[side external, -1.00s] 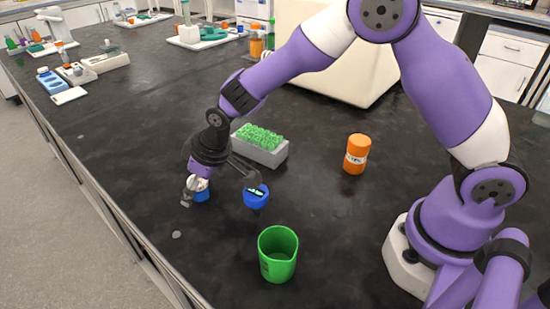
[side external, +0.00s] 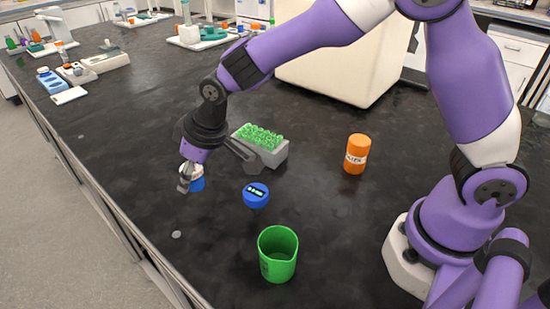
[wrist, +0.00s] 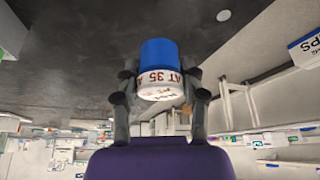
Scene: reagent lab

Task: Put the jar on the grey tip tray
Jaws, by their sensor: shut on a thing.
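My gripper (side external: 188,180) is shut on a small jar (side external: 197,184), white at the end near the palm and blue at the far end. In the wrist view the jar (wrist: 160,55) sits between both fingers (wrist: 160,98), with part of a printed label reading "AT 35". The jar seems slightly clear of the bench, though the gap is hard to judge. The grey tip tray (side external: 270,161), full of green tips, stands to the right of and behind my gripper.
A blue round device with a small display (side external: 256,195) lies right of the jar. A green beaker (side external: 278,254) stands in front, and an orange labelled container (side external: 356,154) stands to the right. A large cream block (side external: 330,60) stands behind. The black bench (side external: 130,150) is clear at left.

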